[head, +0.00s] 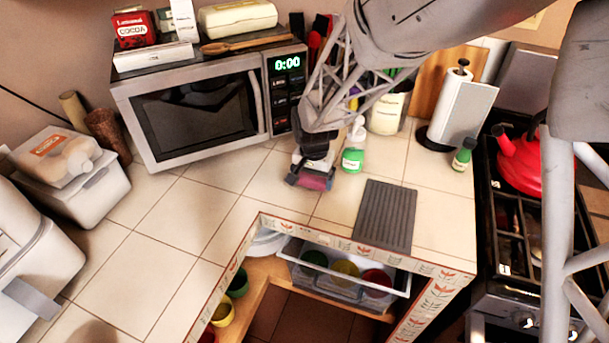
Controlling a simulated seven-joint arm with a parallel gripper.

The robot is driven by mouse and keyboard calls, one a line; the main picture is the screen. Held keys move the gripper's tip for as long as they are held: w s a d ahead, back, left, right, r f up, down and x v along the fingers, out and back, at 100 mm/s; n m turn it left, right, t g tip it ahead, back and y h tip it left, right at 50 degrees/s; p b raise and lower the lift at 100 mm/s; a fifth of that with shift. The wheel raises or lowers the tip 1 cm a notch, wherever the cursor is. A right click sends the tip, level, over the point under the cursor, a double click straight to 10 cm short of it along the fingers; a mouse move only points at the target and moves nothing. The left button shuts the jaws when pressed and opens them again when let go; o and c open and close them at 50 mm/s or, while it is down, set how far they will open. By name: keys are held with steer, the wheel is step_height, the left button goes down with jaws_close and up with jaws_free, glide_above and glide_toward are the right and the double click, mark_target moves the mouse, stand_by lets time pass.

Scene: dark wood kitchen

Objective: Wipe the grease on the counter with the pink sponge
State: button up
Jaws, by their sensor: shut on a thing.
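My gripper (310,172) is over the tiled counter (248,190), in front of the microwave's right end. It is shut on the pink sponge (315,182), which shows as a small pink strip at the fingertips, low at the counter surface. I cannot tell whether the sponge touches the tiles. No grease patch can be made out on the counter in this view; the area behind and under the gripper is hidden.
A green-labelled bottle (353,158) stands close right of my gripper. The microwave (195,105) is behind. A grey ribbed mat (385,214) lies to the right near the counter's inner edge. A paper towel roll (458,112) and the stove with a red kettle (526,160) are further right.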

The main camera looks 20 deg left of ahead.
mark_target(284, 171)
steer(key=shift+d, duration=0.65)
steer(key=shift+d+f, duration=0.15)
steer(key=shift+d, duration=0.15)
steer(key=shift+a+r, duration=0.2)
steer(key=shift+a, duration=3.75)
steer(key=shift+a+f, duration=0.15)
steer(key=shift+a, duration=1)
steer(key=r, duration=0.3)
steer(key=shift+a, duration=0.25)
steer(key=shift+r, duration=2.75)
